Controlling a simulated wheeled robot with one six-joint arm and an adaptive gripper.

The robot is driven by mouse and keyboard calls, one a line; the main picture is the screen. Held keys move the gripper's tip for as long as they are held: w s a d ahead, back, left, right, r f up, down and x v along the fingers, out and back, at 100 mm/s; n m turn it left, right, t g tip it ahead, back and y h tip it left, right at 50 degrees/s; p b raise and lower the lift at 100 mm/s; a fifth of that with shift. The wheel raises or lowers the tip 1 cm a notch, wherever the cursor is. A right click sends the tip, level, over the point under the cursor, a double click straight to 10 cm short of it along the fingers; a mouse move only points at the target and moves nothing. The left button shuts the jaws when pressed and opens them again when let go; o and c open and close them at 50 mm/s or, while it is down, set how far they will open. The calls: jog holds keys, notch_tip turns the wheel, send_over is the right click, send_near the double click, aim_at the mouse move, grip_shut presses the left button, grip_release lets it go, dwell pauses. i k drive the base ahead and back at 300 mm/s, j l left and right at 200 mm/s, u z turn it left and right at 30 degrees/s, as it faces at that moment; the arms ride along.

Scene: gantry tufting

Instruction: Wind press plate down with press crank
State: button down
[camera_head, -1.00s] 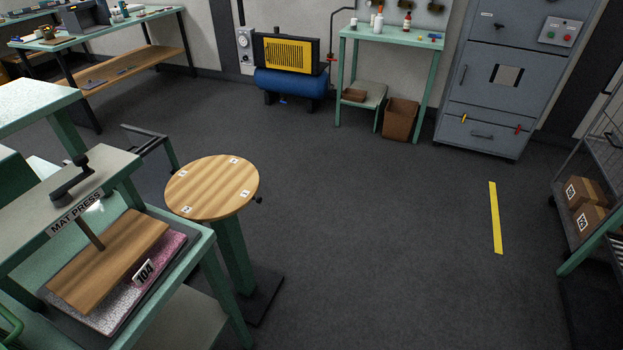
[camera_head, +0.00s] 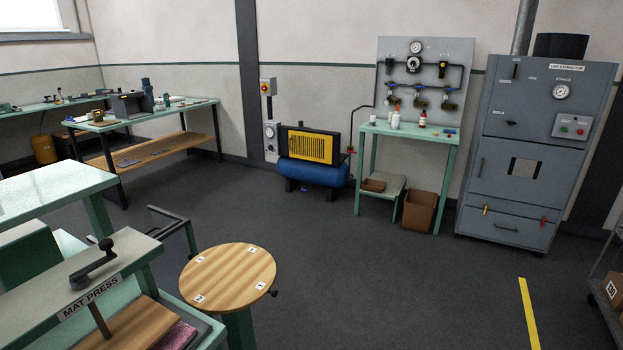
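The mat press stands at the lower left, with its label "MAT PRESS" on the front of the grey-green top beam (camera_head: 35,297). The black press crank (camera_head: 92,266) sits on top of that beam, with its knob end pointing up and to the right. Below the beam a screw shaft runs down to the wooden press plate (camera_head: 140,325), which is partly cut off by the bottom edge. A pink mat (camera_head: 178,335) shows at the plate's right side. Whether the plate touches the mat cannot be told. My gripper is not in view.
A round wooden turntable (camera_head: 228,276) on a green post stands right of the press. A dark metal frame (camera_head: 172,222) is behind it. A blue compressor (camera_head: 312,170), a green bench (camera_head: 408,132) and a grey lint extractor cabinet (camera_head: 530,150) line the back. The middle floor is clear.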

aim_at(79, 280)
jog(key=u, duration=1.25)
